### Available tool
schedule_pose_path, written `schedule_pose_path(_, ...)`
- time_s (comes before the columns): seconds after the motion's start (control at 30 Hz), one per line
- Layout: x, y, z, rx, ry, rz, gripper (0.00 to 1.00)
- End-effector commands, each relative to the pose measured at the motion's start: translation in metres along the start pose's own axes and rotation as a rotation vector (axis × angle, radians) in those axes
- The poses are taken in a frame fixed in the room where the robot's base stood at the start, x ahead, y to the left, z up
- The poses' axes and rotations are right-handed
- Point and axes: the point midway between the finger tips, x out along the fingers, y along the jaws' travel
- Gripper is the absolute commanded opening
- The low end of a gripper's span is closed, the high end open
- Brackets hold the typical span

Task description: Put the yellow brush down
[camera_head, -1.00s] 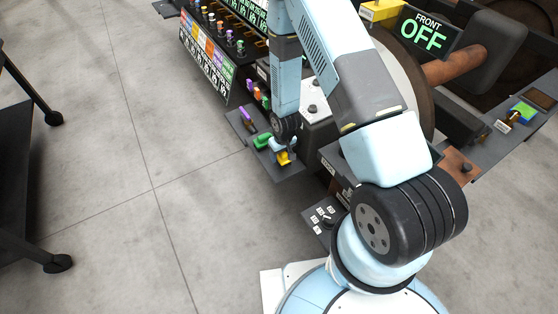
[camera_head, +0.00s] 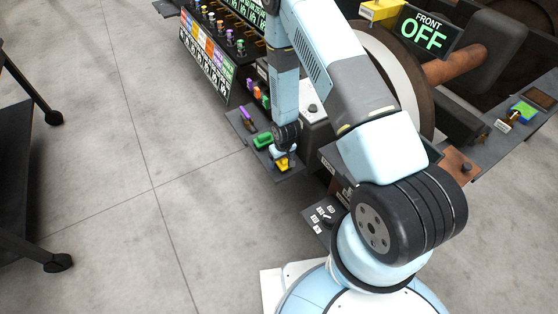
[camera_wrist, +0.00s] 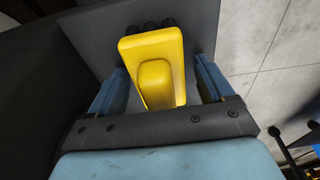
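The yellow brush (camera_wrist: 160,62) is between the two blue fingers of my gripper (camera_wrist: 162,92) in the wrist view. Narrow gaps show between the brush and the fingers on both sides, so the gripper looks open around it. The brush (camera_head: 284,164) also shows small in the head view, at the low grey shelf (camera_head: 290,177), with my gripper (camera_head: 283,152) right over it. Whether its underside rests on the shelf cannot be seen.
A green item (camera_head: 262,140) and a purple item (camera_head: 247,114) lie along the same shelf. A rack with coloured labels (camera_head: 205,58) stands behind. The railcar wheel (camera_head: 397,62) is to the right. A dark cart (camera_head: 18,165) stands at the left; the floor between is clear.

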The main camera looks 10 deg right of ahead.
Motion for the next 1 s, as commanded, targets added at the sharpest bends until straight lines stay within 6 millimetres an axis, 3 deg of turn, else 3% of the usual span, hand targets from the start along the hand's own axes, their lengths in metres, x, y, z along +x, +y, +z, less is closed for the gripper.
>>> schedule_pose_path(0.27, -0.001, 0.0, 0.0, 0.0, 0.001, 0.0, 0.83)
schedule_pose_path(0.43, -0.012, 0.0, -0.002, 0.0, 0.002, 0.0, 0.83)
schedule_pose_path(1.0, -0.095, 0.0, -0.001, -0.001, 0.002, 0.0, 0.83)
